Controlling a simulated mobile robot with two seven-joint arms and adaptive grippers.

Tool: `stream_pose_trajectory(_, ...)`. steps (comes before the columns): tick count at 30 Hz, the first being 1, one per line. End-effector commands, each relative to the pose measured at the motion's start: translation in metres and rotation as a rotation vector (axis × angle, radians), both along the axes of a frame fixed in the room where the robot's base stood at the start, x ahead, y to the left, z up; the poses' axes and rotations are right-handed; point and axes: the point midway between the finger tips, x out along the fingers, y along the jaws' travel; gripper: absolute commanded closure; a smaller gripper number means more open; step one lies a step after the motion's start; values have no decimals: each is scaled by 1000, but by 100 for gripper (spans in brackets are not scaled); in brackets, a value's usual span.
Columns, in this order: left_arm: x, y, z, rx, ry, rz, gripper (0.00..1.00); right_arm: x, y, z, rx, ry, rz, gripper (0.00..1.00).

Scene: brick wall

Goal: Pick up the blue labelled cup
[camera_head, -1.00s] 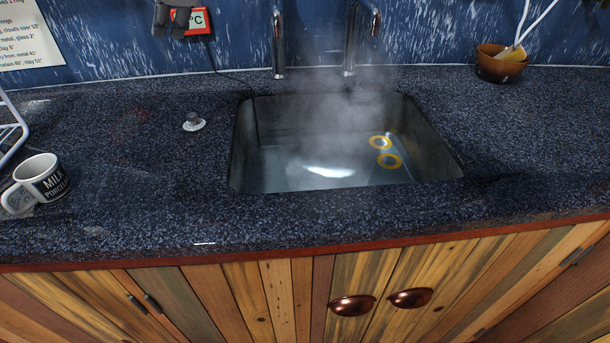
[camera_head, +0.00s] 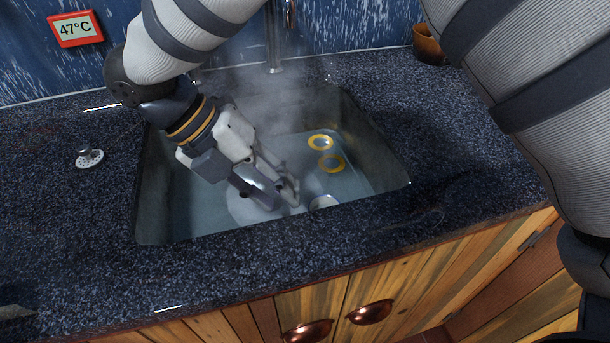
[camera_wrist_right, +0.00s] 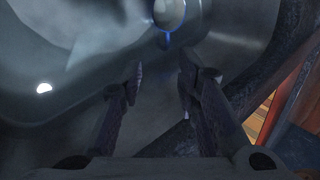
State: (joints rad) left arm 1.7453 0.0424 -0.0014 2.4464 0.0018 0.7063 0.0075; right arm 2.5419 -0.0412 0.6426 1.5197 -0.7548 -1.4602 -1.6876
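My right gripper (camera_head: 282,203) reaches down into the sink, its fingers pointing toward the front wall. In the right wrist view its two fingers (camera_wrist_right: 160,80) are apart, with nothing visible held between them. A pale round rim (camera_head: 325,203), perhaps a cup's, shows partly behind the sink's front edge, just right of the fingertips. A rounded pale thing (camera_wrist_right: 168,12) with a blue glint below it shows ahead of the fingers in the wrist view. I cannot tell whether either is the blue labelled cup; no label is readable. My left gripper is not in view.
The steaming sink (camera_head: 155,215) holds water and two yellow rings (camera_head: 332,162). A metal plug (camera_head: 90,159) lies on the counter (camera_head: 60,220) at left. A tap (camera_head: 273,40) stands behind, a brown pot (camera_head: 428,45) at back right. A display (camera_head: 76,29) reads 47°C.

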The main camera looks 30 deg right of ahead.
Motion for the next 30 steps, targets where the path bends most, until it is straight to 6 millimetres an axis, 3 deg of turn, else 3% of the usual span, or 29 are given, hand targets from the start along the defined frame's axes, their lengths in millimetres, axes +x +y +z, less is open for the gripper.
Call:
stream_pose_trajectory(4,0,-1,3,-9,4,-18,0,-17,-12,-19,2,49,11,70)
stream_pose_trajectory(9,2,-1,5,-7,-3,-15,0,-25,-29,-48,4,42,11,70)
stream_pose_trajectory(19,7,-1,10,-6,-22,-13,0,-39,-61,-87,4,37,10,70)
stream_pose_trajectory(28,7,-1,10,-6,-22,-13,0,-41,-66,-96,3,34,11,70)
stream_pose_trajectory(30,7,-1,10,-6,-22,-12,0,-41,-66,-96,3,34,11,86)
